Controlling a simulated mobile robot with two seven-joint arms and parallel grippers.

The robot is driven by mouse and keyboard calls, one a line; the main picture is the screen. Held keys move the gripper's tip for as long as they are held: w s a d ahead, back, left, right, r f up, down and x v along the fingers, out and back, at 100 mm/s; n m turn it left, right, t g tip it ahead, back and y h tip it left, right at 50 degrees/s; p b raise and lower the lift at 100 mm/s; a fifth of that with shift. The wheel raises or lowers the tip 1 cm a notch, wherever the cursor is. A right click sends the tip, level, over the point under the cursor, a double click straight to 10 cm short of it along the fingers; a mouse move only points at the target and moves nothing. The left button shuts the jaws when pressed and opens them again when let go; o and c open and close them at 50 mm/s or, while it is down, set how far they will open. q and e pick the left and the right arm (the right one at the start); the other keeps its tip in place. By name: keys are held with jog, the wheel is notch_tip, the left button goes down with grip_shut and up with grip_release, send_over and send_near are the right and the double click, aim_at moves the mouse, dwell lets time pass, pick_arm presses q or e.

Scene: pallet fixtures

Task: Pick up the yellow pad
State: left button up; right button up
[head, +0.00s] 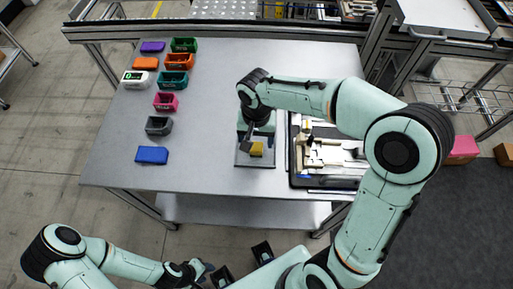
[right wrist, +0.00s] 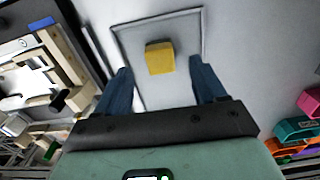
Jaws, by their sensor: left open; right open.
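The yellow pad (head: 257,149) is a small block lying on a grey square plate (head: 242,162) on the table. In the right wrist view the yellow pad (right wrist: 160,58) lies on the framed plate (right wrist: 133,40), just beyond and between my fingertips. My right gripper (head: 256,143) is open above the plate, its two blue fingers (right wrist: 160,75) spread on either side of the pad's line, not visibly touching it. My left gripper (head: 206,269) is open and empty, low in front of the table, away from the pad.
A black tray (head: 293,178) with beige fixture parts stands right of the plate. The table's middle (head: 210,100) is clear.

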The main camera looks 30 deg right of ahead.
aim_at(256, 146)
jog(key=f, duration=0.5)
jog(key=shift+w+d+f, duration=0.15)
jog(key=shift+w+d, duration=0.05)
jog(key=c, duration=1)
pick_arm(q)
jog(key=w+r+p, duration=0.2)
jog(key=r, duration=0.1)
jog(key=shift+r, duration=0.1)
pick_arm(e)
notch_tip(256, 146, up, 20)
jog(key=shift+r, duration=0.1)
